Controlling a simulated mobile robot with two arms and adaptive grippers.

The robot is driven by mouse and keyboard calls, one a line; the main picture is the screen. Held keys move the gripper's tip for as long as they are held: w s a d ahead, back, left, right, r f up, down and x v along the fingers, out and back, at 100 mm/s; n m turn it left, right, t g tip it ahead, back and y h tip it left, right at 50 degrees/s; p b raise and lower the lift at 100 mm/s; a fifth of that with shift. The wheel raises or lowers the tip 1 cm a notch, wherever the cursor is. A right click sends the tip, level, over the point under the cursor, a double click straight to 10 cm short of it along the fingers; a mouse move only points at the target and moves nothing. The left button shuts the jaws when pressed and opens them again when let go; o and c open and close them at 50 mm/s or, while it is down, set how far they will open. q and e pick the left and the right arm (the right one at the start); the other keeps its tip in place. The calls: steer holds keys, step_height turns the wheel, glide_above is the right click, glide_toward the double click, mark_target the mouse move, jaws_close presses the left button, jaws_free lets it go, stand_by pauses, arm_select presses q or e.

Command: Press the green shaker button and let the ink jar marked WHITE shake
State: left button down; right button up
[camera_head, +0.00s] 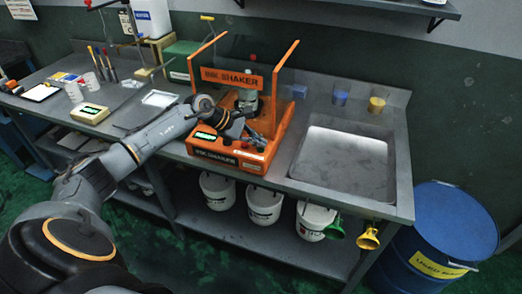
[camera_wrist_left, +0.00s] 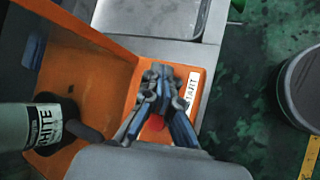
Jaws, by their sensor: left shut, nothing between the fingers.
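The orange ink shaker (camera_head: 237,163) stands on the bench left of the sink. The ink jar marked WHITE (camera_wrist_left: 47,128) is in the shaker, beside my gripper in the left wrist view; it also shows in the head view (camera_head: 248,101). My left gripper (camera_wrist_left: 160,75) is shut and empty over the shaker's front ledge, beside the START label (camera_wrist_left: 191,89). In the head view my gripper (camera_head: 259,141) is close to the green button (camera_head: 261,150). I cannot tell if they touch. A red button (camera_wrist_left: 155,124) shows between the fingers. My right gripper is out of view.
The sink (camera_head: 345,160) lies right of the shaker. The shaker's upright orange frame (camera_head: 290,82) rises around the jar. White buckets (camera_head: 264,203) stand on the shelf below. A blue drum (camera_head: 440,240) stands at the right.

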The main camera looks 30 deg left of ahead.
mark_target(258, 148)
arm_select(q)
steer(key=shift+f+b, duration=0.5)
steer(key=shift+b, duration=0.1)
stand_by(0.8)
steer(key=shift+r, duration=0.9)
steer(key=shift+r+p, duration=1.25)
steer(key=shift+r, duration=1.3)
